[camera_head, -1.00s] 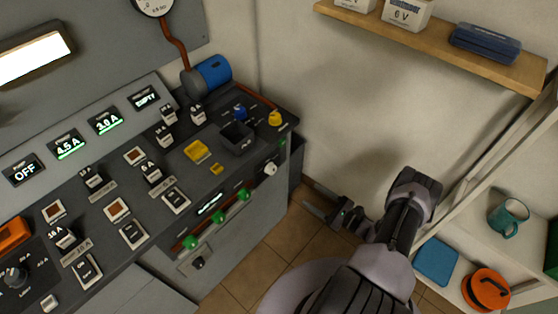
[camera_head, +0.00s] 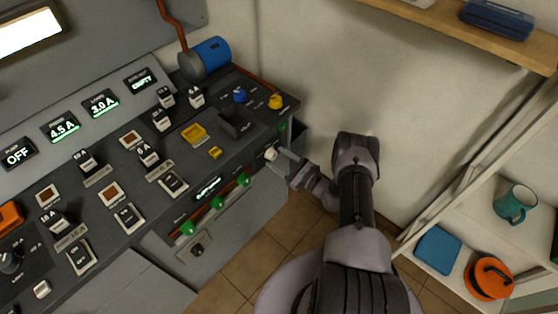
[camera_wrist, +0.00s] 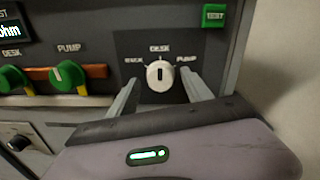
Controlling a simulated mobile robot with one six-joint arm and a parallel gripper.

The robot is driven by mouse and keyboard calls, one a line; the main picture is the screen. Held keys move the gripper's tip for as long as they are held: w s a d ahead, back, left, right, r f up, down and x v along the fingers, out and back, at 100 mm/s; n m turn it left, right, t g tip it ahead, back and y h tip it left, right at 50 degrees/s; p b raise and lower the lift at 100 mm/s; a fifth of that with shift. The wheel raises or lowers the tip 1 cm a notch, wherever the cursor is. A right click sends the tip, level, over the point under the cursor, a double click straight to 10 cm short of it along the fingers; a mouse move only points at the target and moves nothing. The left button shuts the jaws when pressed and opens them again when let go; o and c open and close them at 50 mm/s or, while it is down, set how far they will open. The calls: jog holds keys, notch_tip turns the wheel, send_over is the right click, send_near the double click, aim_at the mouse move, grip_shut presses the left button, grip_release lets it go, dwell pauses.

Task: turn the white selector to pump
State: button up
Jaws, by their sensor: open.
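The white selector (camera_wrist: 160,76) is a round knob on the grey front panel, with a dark pointer line that looks close to upright, toward the middle label DESK. The labels around it read RACK or similar at left, DESK at top and PUMP at right. In the head view the selector (camera_head: 271,154) sits at the right end of the desk front. My gripper (camera_wrist: 160,88) is open, one finger on each side of the knob. Whether the fingers touch it cannot be told. In the head view my gripper (camera_head: 279,159) reaches the panel from the right.
Green knobs (camera_wrist: 67,75) stand left of the selector, one under a PUMP label. A green button (camera_wrist: 214,15) is above right. A wall rises close on the right. A shelf with a teal mug (camera_head: 515,204) and an orange reel (camera_head: 488,278) is at far right.

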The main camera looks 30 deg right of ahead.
grip_shut()
jog(key=m+b, duration=0.2)
jog(key=shift+f+m, duration=0.25)
jog(key=shift+m, duration=0.05)
jog(key=m+b, duration=0.2)
jog(key=m, duration=0.1)
jog(key=shift+m, duration=0.3)
jog(key=m+b, duration=0.2)
jog(key=m, duration=0.3)
jog(key=shift+r+m+b, duration=0.1)
jog(key=shift+m+b, duration=0.3)
grip_release()
